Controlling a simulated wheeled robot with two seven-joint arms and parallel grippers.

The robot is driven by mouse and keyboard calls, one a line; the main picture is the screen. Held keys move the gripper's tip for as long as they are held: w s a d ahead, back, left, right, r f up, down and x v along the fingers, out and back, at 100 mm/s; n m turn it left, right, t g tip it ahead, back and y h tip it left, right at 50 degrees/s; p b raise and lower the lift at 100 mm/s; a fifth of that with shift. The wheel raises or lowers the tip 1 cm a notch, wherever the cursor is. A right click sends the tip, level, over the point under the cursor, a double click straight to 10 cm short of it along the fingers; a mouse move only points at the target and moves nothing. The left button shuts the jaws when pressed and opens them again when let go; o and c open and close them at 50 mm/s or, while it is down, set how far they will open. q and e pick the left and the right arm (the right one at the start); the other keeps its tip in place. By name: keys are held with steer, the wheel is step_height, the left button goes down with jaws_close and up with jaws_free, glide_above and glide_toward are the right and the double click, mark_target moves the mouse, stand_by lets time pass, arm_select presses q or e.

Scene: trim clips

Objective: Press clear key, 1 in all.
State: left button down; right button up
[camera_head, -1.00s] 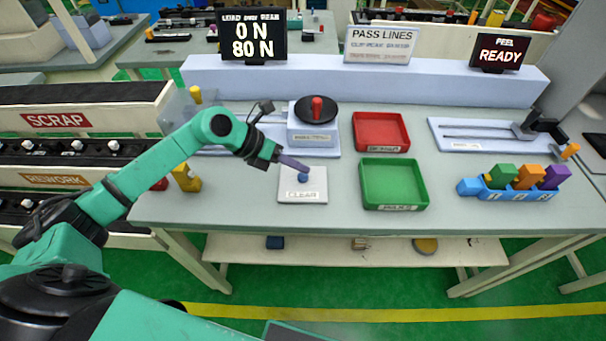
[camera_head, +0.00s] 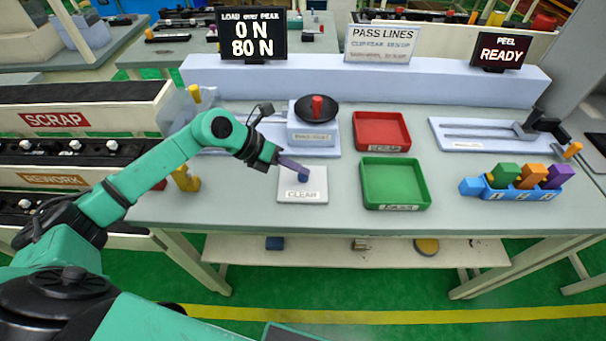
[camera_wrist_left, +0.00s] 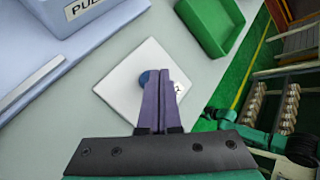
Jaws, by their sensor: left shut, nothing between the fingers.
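The clear key is a blue button (camera_head: 303,178) on a white plate labelled CLEAR (camera_head: 310,196), on the grey bench near its front edge. My left gripper (camera_head: 303,170) is shut and empty, with its purple fingertips right at the button's top. In the left wrist view the shut fingers (camera_wrist_left: 160,85) cover much of the blue button (camera_wrist_left: 146,78) on the white plate (camera_wrist_left: 125,88). I cannot tell whether the tips touch the button or hover just above it. The load screen (camera_head: 251,35) reads 0 N and 80 N. My right gripper is not in view.
A green tray (camera_head: 395,205) and a red tray (camera_head: 382,147) stand right of the plate. A fixture with a red knob (camera_head: 317,105) is behind it. A blue rack of coloured blocks (camera_head: 520,194) and a slide fixture (camera_head: 470,145) are at the right.

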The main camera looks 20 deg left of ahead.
mark_target(298, 177)
arm_select(q)
steer(key=shift+f+b, duration=0.35)
steer(key=shift+f, duration=0.15)
stand_by(0.4)
steer(key=shift+r+p, duration=0.6)
steer(key=shift+r, duration=0.35)
step_height(298, 177, up, 5)
steer(key=p, duration=0.3)
steer(key=shift+r+p, duration=0.1)
steer(key=shift+p, duration=0.25)
